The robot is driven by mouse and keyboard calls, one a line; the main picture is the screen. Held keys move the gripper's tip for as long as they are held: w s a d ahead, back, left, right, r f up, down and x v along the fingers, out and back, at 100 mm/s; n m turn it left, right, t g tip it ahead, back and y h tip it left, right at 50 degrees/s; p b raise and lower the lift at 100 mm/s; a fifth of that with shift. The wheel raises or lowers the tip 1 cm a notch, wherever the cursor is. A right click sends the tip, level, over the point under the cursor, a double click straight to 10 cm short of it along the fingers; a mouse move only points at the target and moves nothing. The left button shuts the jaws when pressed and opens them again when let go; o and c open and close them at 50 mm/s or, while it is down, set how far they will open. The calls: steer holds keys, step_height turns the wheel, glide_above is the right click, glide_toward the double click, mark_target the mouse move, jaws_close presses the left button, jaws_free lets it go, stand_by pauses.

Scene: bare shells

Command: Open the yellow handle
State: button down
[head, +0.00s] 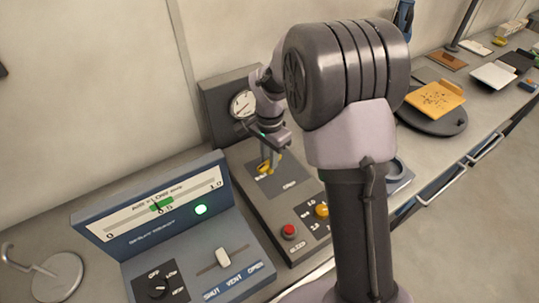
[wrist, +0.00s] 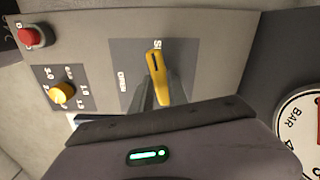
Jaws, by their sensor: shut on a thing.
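The yellow handle (wrist: 158,78) is a lever on a grey panel plate (wrist: 190,65), with partly hidden lettering beside it. It also shows small in the head view (head: 264,168), just under my gripper. My gripper (head: 270,158) reaches down to the handle from above. In the wrist view, grey fingers (wrist: 148,98) are at the handle's lower part, shut on it. The gripper body hides the handle's lower end and part of the fingers.
The same panel has a red button (head: 289,231), a yellow knob (head: 321,210) and a round gauge (head: 243,104) behind. A blue console (head: 195,250) with a slider and black dial stands at left. A dark round stand with a yellow board (head: 436,98) is at right.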

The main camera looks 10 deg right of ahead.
steer(key=n+p, duration=0.2)
steer(key=n, duration=0.2)
steer(key=shift+r+n, duration=0.15)
steer(key=shift+n, duration=0.15)
steer(key=n+p, duration=0.1)
steer(key=n, duration=0.2)
steer(key=shift+n+p, duration=0.3)
steer(key=shift+p, duration=0.05)
steer(key=n+p, duration=0.1)
steer(key=n, duration=0.2)
steer(key=shift+n, duration=0.3)
steer(key=shift+n+p, duration=0.9)
steer(key=shift+n, duration=0.8)
steer(key=c, duration=1.3)
jaws_free()
step_height(320, 180, up, 17)
steer(key=p, duration=0.4)
steer(key=shift+r, duration=0.1)
